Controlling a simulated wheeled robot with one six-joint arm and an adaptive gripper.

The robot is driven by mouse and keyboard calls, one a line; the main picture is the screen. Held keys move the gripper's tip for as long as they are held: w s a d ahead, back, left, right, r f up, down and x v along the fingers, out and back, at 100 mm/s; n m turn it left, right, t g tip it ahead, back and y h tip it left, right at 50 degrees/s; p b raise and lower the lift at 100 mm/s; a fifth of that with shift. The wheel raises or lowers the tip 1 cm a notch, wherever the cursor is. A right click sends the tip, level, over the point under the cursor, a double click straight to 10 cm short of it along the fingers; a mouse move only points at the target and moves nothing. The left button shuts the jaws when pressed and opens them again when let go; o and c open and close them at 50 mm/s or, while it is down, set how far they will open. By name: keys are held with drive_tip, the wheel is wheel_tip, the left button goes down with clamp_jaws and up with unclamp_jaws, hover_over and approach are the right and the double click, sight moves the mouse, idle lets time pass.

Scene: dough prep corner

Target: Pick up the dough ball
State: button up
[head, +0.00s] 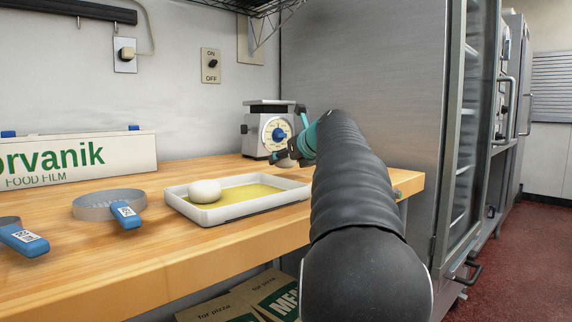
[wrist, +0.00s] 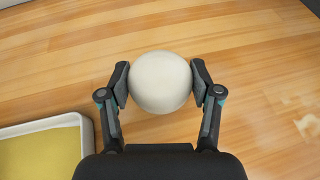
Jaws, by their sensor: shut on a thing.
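A round, off-white dough ball (wrist: 160,82) sits between the two fingers of my gripper (wrist: 160,86) in the wrist view. The pads press on its left and right sides, and the gripper is shut on it. Wooden tabletop shows all around the ball; I cannot tell how high it is above the wood. In the head view my gripper (head: 284,159) is in front of the scale, beyond the tray, mostly hidden by my arm. A second white dough ball (head: 205,191) lies in the left part of the tray.
The white tray (head: 246,214) with a yellow floor stands on the wooden table (head: 150,262); its corner shows in the wrist view (wrist: 40,126). A dial scale (head: 270,128) stands behind. A metal ring (head: 95,205) with a blue tag and a film box (head: 75,157) are left. A steel cabinet (head: 370,70) is right.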

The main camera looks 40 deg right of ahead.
drive_tip(key=s+d+r+p, duration=0.2)
drive_tip(key=s+d+r, duration=0.1)
drive_tip(key=s+r, duration=0.5)
drive_tip(key=s, duration=0.3)
drive_tip(key=shift+d, duration=0.3)
drive_tip(key=shift+s, duration=0.1)
wheel_tip(320, 180, up, 5)
drive_tip(key=p, duration=0.6)
drive_tip(key=shift+d, duration=0.1)
